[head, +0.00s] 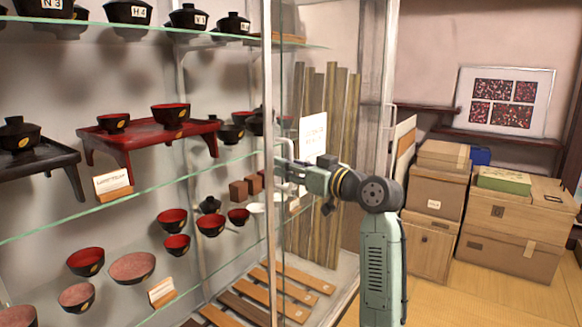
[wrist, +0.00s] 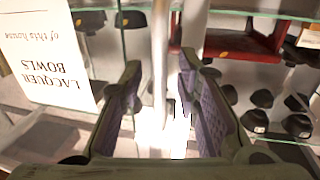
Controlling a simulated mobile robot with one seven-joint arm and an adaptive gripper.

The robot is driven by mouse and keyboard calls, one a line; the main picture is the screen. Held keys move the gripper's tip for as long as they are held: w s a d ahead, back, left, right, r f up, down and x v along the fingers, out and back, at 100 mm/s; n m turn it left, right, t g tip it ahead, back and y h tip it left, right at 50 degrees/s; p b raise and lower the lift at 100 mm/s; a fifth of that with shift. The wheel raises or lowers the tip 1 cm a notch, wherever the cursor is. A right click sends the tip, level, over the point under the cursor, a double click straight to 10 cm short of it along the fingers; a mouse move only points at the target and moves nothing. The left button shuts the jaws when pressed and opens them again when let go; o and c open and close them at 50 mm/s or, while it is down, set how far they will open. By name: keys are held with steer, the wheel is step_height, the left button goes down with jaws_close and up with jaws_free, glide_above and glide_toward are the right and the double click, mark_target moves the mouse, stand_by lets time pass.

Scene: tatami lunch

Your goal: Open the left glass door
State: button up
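The left glass door is a clear pane in front of the shelves, with a pale upright frame edge (head: 268,90) at its right side. A thin pale handle (head: 287,147) stands out beside that edge. My gripper (head: 284,170) is at the handle's height, its fingers pointing left toward the edge. In the wrist view, my gripper (wrist: 160,64) is open, with a finger on either side of a pale upright bar (wrist: 160,35). Gaps show on both sides of the bar. I cannot tell how deep it lies between the fingers, and my arm hides part of the handle.
Glass shelves hold lacquer bowls (head: 211,225), a red stand (head: 128,140) and a black stand (head: 30,165). A white sign (head: 313,137) stands behind glass. Cardboard boxes (head: 515,230) are stacked at right. Tatami floor (head: 465,308) is clear in front of them.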

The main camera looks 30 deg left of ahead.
steer(key=shift+d, duration=0.1)
steer(key=v, duration=1.2)
